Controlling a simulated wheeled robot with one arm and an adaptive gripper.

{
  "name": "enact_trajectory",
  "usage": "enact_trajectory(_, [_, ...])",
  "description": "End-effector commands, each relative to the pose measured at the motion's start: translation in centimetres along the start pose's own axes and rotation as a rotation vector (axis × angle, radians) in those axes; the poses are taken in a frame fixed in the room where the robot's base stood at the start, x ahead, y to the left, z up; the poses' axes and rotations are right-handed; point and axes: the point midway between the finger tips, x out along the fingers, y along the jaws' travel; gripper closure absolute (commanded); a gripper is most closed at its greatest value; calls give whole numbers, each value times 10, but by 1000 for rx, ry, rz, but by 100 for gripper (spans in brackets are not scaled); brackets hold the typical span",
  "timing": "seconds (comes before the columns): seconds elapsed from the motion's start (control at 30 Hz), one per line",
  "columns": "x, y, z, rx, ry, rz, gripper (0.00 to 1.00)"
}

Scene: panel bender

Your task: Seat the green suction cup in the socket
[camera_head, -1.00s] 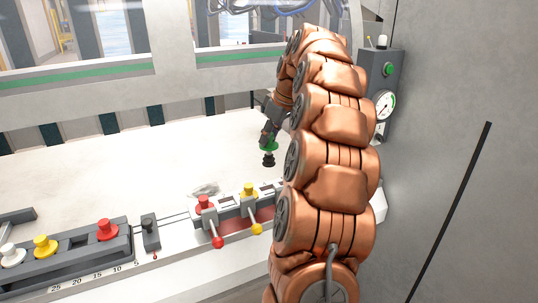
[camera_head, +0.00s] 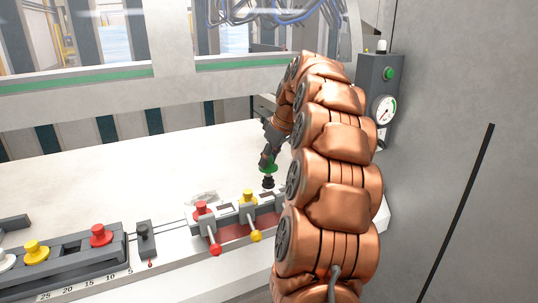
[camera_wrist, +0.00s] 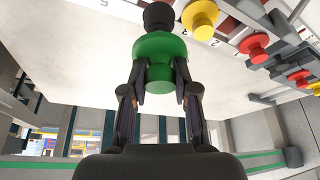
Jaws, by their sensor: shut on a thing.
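The green suction cup (camera_head: 267,168) has a green body and a black bellows at its lower end. My gripper (camera_head: 265,160) is shut on its green body and holds it upright, bellows down, above the white table near the back of the fixture rail. In the wrist view the green suction cup (camera_wrist: 160,62) sits between both fingers of my gripper (camera_wrist: 160,85). My arm hides the rail's right end, so I cannot tell whether an empty socket shows there.
A dark rack (camera_head: 65,258) with red, yellow and white cups stands at the front left. A grey box with a gauge (camera_head: 384,110) stands at the right. The table's middle is clear.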

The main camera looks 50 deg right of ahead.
Motion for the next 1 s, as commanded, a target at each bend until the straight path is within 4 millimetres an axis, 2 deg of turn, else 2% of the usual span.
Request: enact_trajectory(1.0, [63, 0, 26, 1, 1, 0, 100])
